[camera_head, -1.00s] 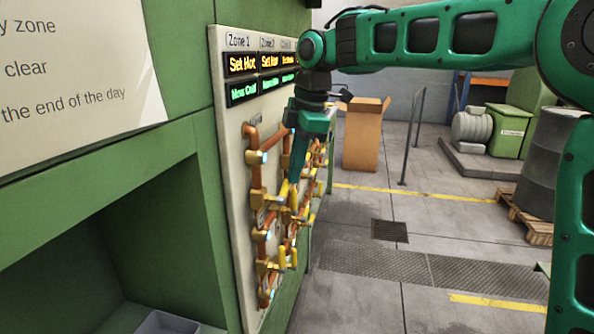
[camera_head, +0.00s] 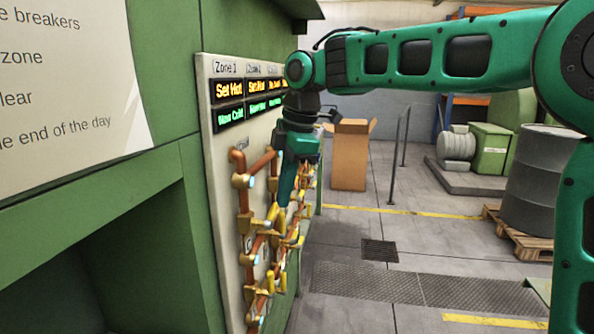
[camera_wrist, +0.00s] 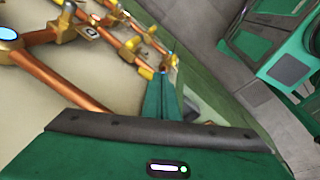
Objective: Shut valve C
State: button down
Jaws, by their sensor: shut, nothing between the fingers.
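A pale valve panel (camera_head: 222,165) with copper pipes, brass fittings and several yellow valve handles (camera_head: 273,212) stands at the left middle of the head view, seen at a steep angle. I cannot tell which handle is valve C. The wrist view shows a small plate with an unclear letter (camera_wrist: 90,32) among the pipes and a yellow handle (camera_wrist: 145,72) close to my fingertips. My gripper (camera_head: 284,203) is shut and empty, pointing down in front of the pipes. Its closed green fingers show in the wrist view (camera_wrist: 162,78). I cannot tell whether they touch a handle. My gripper hides part of the pipework.
Zone displays (camera_head: 229,90) top the panel, reading set hot and now cold for Zone 1. A green cabinet wall (camera_head: 165,180) lies left of it. A cardboard box (camera_head: 350,157) and a barrel on a pallet (camera_head: 540,165) stand behind. The floor right of the panel is clear.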

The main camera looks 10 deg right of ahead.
jog(key=w+d+r, duration=0.5)
jog(key=w+r, duration=0.1)
jog(key=shift+w+d+r, duration=0.2)
jog(key=shift+w+r, duration=0.15)
jog(key=shift+r, duration=0.05)
